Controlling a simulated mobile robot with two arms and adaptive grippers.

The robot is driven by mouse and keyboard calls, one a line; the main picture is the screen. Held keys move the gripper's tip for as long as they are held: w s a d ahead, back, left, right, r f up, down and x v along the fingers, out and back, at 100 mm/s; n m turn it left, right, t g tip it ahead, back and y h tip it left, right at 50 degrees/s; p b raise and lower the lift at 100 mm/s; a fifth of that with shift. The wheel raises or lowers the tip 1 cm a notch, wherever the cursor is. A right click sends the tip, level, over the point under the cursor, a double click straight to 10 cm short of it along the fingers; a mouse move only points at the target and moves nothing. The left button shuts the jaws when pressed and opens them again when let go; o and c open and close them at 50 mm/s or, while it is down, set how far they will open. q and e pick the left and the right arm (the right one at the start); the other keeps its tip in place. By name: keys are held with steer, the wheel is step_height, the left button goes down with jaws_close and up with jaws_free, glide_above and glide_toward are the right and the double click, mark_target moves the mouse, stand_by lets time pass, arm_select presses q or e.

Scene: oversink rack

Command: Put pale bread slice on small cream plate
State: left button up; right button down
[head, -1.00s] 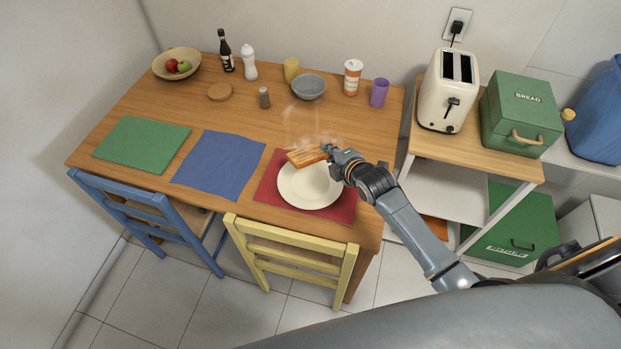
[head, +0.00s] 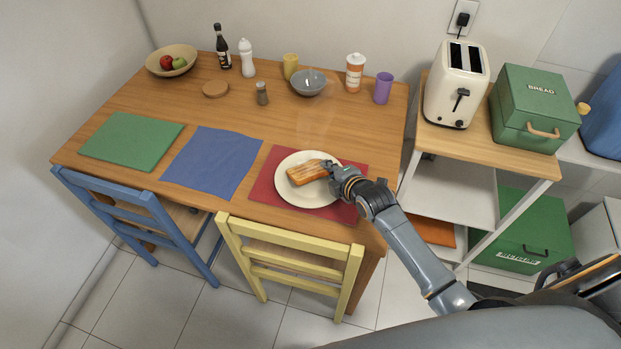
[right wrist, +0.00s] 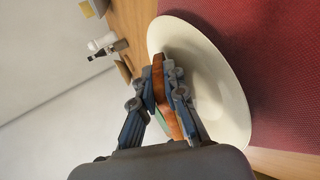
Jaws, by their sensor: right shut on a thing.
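The bread slice (head: 306,172) has a toasted brown face and shows over the small cream plate (head: 291,194). My right gripper (head: 329,167) is shut on the slice's right end. In the right wrist view the slice (right wrist: 158,85) stands edge-on between the two fingers of the gripper (right wrist: 160,92), with the plate (right wrist: 222,85) behind it. I cannot tell whether the slice touches the plate. The plate lies on a red placemat (head: 262,188). My left gripper is not in view.
A yellow chair (head: 290,258) and a blue chair (head: 140,215) stand at the table's front edge. A grey bowl (head: 308,83), yellow cup (head: 290,66), orange-white container (head: 355,72) and purple cup (head: 382,89) stand behind the plate. A toaster (head: 456,85) and green bread box (head: 535,108) stand right.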

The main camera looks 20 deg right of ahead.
steer(key=c, duration=1.6)
jaws_free()
steer(key=shift+o, duration=0.2)
steer(key=p+v, duration=0.6)
steer(key=shift+s+r, duration=0.15)
steer(key=shift+r, duration=0.15)
steer(key=shift+s+r+p, duration=0.2)
steer(key=shift+s+p, duration=0.1)
steer(key=shift+p, duration=0.2)
steer(key=shift+s+d, duration=0.1)
steer(key=shift+s, duration=0.3)
step_height(320, 180, up, 7)
steer(key=s+p, duration=0.2)
steer(key=p, duration=0.6)
steer(key=shift+s+d+r+p, duration=0.2)
steer(key=shift+s+p, duration=0.1)
steer(key=shift+p, duration=0.1)
